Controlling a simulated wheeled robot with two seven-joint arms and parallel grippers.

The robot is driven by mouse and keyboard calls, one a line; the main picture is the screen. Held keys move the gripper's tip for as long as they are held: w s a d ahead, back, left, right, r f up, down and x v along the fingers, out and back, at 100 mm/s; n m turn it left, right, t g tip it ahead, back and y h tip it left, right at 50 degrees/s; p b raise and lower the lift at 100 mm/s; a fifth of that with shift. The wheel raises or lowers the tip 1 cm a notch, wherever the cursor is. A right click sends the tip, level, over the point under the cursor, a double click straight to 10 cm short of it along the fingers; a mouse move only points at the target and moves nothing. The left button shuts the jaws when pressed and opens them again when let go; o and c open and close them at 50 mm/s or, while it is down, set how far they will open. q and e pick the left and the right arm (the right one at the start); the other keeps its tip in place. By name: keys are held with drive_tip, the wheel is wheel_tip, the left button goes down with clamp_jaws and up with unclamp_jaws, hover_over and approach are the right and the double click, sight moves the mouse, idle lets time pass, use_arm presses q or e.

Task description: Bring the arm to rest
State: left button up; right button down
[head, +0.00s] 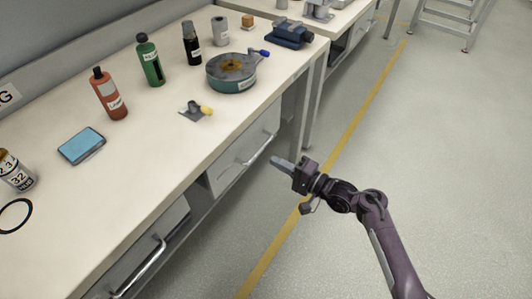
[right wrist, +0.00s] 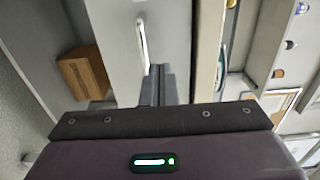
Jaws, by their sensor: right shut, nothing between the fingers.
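My right arm (head: 372,205) reaches up from the bottom right in the head view. Its gripper (head: 280,162) hangs over the floor beside the workbench front, with its fingers pointing at the bench. In the right wrist view the two fingers (right wrist: 158,85) are closed together with nothing between them. A drawer front with a long handle (right wrist: 142,45) lies beyond the fingertips. My left gripper shows in neither view.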

drive_tip(key=s+d+f+n+g+h+p, duration=0.1)
drive_tip(key=s+d+f+h+p, duration=0.3)
drive_tip(key=s+f, duration=0.6)
drive_tip(key=s+d+f+n+g+h+p, duration=0.15)
drive_tip(key=s+d+f+h, duration=0.4)
drive_tip(key=f, duration=0.85)
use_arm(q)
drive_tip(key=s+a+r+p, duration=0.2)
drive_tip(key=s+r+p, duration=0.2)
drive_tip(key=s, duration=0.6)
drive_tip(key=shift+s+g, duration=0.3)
use_arm(e)
drive_tip(key=s+d+f+n+g+h, duration=0.1)
drive_tip(key=s+d+f+n+g, duration=0.1)
drive_tip(key=s, duration=0.8)
drive_tip(key=s+d+f+n+g+h, duration=0.2)
drive_tip(key=s+d+f, duration=0.2)
drive_tip(key=s, duration=0.5)
drive_tip(key=s+d+f+n+g+h, duration=0.2)
drive_tip(key=s+d+f, duration=0.1)
drive_tip(key=s, duration=0.7)
drive_tip(key=shift+s+d+f+n, duration=0.35)
drive_tip(key=shift+f, duration=0.55)
drive_tip(key=shift+g+h, duration=0.25)
